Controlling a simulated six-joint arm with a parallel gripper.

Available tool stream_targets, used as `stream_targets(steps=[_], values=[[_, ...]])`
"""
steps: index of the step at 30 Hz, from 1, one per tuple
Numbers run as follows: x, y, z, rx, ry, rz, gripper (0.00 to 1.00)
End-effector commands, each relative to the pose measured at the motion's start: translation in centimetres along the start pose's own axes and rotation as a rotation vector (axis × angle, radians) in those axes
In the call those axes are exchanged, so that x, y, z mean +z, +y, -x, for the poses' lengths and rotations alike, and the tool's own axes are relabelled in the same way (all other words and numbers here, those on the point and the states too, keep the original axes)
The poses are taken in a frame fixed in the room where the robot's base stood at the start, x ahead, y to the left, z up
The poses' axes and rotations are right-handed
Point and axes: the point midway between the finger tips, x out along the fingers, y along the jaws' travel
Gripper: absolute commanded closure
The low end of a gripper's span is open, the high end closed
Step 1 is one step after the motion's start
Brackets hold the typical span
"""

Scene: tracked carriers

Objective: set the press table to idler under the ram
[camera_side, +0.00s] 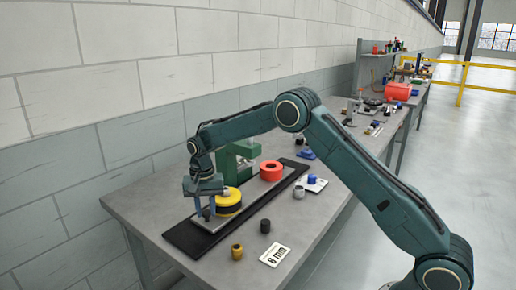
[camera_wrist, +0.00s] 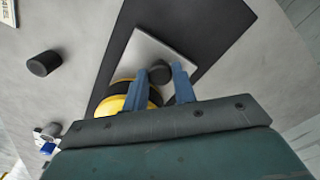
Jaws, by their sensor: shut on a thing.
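The press table is a long grey plate (camera_side: 212,224) on a black base (camera_side: 181,238); its near end shows in the wrist view (camera_wrist: 150,48). It carries a yellow and black wheel-like part (camera_side: 229,201) near its near end and a red ring-shaped part (camera_side: 271,170) farther back. The green press (camera_side: 237,160) stands beside the plate between them. I cannot tell what lies directly under its ram or which part is the idler. My gripper (camera_side: 207,208) points down at the near end, its fingers (camera_wrist: 158,74) shut on a dark round knob (camera_wrist: 155,71). The yellow part (camera_wrist: 112,103) is partly hidden by my gripper.
A brass part (camera_side: 237,252), a dark cylinder (camera_side: 265,226), a grey part (camera_side: 299,191) and an "8 mm" card (camera_side: 275,255) lie to the right of the base. A white plate (camera_side: 316,185) holds a blue piece. The wall runs along the table's left side.

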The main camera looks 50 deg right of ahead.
Motion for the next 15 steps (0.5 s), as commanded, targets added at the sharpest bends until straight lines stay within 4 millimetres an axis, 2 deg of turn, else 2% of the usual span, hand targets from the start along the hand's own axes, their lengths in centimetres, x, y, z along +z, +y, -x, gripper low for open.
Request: stream_targets(steps=[10,15], values=[[-4.8,4.8,0.0,0.000,0.003,-0.011,1.00],[-6.2,6.1,0.1,-0.001,0.003,-0.006,1.00]])
